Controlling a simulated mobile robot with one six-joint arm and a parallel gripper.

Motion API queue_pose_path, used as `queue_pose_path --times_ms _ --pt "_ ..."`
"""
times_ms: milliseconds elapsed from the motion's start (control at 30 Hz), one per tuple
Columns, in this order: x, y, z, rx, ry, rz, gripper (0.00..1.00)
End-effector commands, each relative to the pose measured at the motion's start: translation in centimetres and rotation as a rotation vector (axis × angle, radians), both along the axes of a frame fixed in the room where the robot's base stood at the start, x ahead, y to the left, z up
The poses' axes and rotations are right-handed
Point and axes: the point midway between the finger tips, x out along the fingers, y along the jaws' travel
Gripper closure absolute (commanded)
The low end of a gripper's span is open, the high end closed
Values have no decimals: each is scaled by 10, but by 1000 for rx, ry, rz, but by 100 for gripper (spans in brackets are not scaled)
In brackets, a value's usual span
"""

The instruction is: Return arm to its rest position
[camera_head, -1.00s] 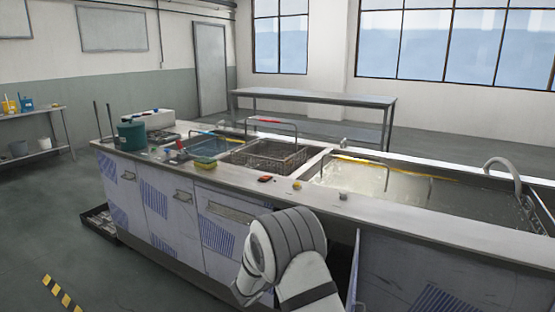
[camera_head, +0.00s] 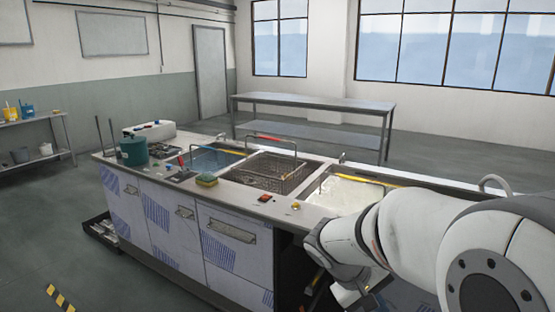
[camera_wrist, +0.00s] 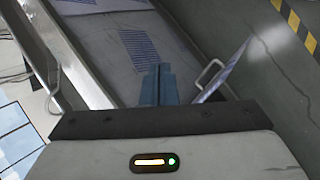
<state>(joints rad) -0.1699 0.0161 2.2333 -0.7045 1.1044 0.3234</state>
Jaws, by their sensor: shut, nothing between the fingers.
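My arm reaches in from the right of the head view, bent low in front of the counter. My gripper shows in the wrist view (camera_wrist: 158,85). Its two blue-grey fingers are together and hold nothing. They point along the blue-striped cabinet fronts, apart from the counter top as far as I can tell. In the head view the fingertips are hard to make out at the lower edge, behind my wrist.
The counter (camera_head: 225,195) holds a wire basket (camera_head: 272,172), a tank of pale liquid (camera_head: 345,195), a sponge (camera_head: 206,180) and a green pot (camera_head: 133,152). Open floor (camera_head: 50,215) lies left.

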Motion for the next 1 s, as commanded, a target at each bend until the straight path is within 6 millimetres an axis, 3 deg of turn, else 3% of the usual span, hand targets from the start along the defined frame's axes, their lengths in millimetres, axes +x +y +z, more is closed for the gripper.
queue_pose_path --times_ms 33,200,400,600,1000 --pt "-19 2 18 75 -20 -29 100" --pt "-69 23 44 335 -98 -102 100" --pt "-102 49 65 557 -211 -145 100" --pt "-112 58 72 641 -264 -161 100" --pt "-112 59 71 645 -265 -161 100"
